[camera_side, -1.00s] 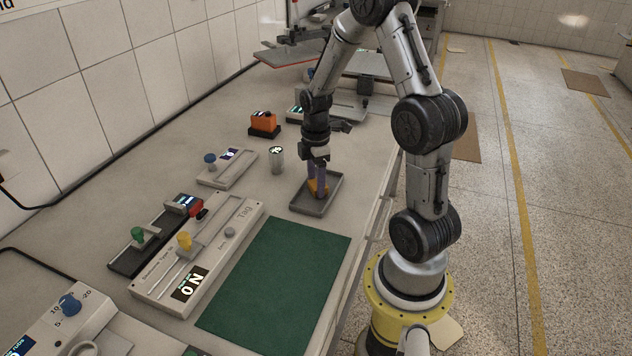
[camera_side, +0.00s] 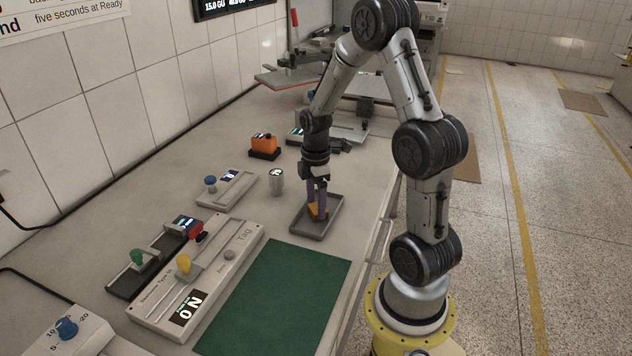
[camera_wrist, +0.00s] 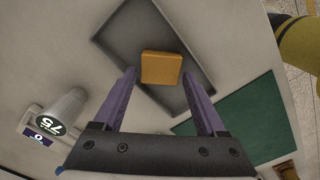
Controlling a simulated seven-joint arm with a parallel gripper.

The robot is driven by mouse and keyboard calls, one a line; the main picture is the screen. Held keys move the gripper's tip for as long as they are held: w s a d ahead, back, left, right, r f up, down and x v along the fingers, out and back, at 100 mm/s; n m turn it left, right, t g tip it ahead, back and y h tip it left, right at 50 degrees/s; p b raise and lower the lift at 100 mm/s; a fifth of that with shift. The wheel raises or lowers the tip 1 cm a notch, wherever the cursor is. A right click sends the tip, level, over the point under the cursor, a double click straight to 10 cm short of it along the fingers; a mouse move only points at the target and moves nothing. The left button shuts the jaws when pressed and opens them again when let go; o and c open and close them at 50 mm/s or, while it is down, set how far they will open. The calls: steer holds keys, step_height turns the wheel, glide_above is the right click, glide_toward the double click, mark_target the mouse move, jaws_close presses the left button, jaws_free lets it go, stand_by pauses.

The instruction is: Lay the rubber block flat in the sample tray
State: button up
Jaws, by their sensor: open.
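The rubber block (camera_wrist: 161,67) is an orange-yellow slab. In the wrist view it lies inside the grey sample tray (camera_wrist: 122,38), and it looks flat on the tray floor. My gripper (camera_wrist: 165,82) has its two purple fingers spread apart, one on each side of the block, with a gap to it. In the side view the fingers of my gripper (camera_side: 317,214) point down into the tray (camera_side: 329,227). They partly hide the block (camera_side: 313,210) there.
A grey cylinder (camera_side: 276,182) with a display stands left of the tray. A green mat (camera_side: 275,295) lies in front. Slider panels (camera_side: 195,275) are at the left front, and an orange device (camera_side: 263,144) is farther back.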

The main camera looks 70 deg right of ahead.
mark_target(316, 208)
step_height(316, 208, up, 11)
steer(key=s+a+r+m+t, duration=0.2)
steer(key=s+a+m, duration=0.1)
steer(key=a, duration=0.4)
steer(key=s+a+r+m+t, duration=0.1)
steer(key=s+a+r+m, duration=0.2)
steer(key=a, duration=0.3)
steer(key=s+a+r+m+t, duration=0.2)
steer(key=s+a, duration=0.2)
steer(key=a, duration=0.3)
steer(key=shift+s+a+r+m+t, duration=0.3)
steer(key=shift+s+r+m, duration=0.05)
steer(key=shift+r+m, duration=0.05)
